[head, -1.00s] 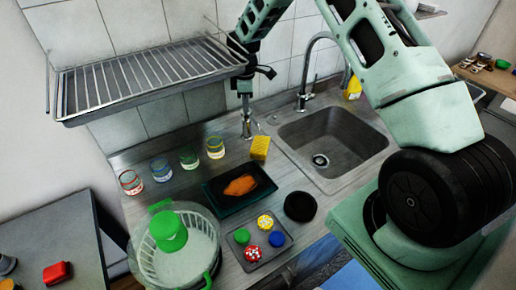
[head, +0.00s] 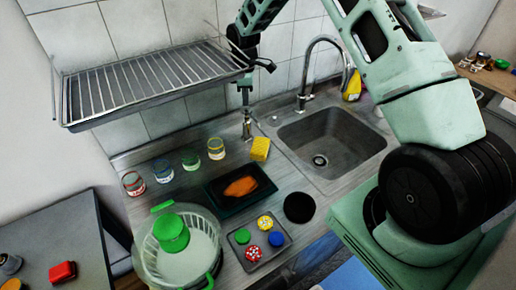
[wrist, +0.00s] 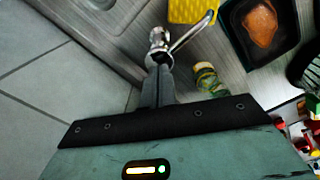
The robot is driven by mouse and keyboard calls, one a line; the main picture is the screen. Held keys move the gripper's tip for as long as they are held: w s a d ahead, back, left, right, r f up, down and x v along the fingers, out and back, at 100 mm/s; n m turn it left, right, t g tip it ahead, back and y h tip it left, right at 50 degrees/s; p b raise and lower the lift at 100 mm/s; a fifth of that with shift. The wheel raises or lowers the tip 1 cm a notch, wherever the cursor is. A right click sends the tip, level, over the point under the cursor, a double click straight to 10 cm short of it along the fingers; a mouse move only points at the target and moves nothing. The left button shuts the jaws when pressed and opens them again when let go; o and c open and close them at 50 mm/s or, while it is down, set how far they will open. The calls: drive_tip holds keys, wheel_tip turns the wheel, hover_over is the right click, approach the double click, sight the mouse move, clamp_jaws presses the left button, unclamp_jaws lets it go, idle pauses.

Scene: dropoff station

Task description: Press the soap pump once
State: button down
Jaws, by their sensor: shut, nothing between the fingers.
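The soap pump (head: 247,128) is a small metal dispenser on the counter, left of the sink near the wall. In the wrist view its shiny head (wrist: 159,38) shows just past my fingertips, and a thin spout (wrist: 192,33) points to the upper right. My gripper (head: 246,106) points down right over the pump. Its fingers are shut together and empty, and in the wrist view (wrist: 158,68) the tips line up with the pump head. I cannot tell whether the tips touch it. The fingers hide part of the pump.
A yellow sponge (head: 260,149) sits close to the pump. The sink (head: 335,140) and its tall faucet (head: 308,75) are to the right. A wire rack (head: 150,85) hangs at the upper left. Several glasses (head: 216,149) and a dark tray (head: 212,197) with orange food stand in front.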

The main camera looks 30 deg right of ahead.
drive_tip(key=shift+r, duration=0.1)
idle(0.3)
wheel_tip(320, 180, up, 6)
drive_tip(key=p, duration=0.3)
drive_tip(key=shift+p, duration=0.4)
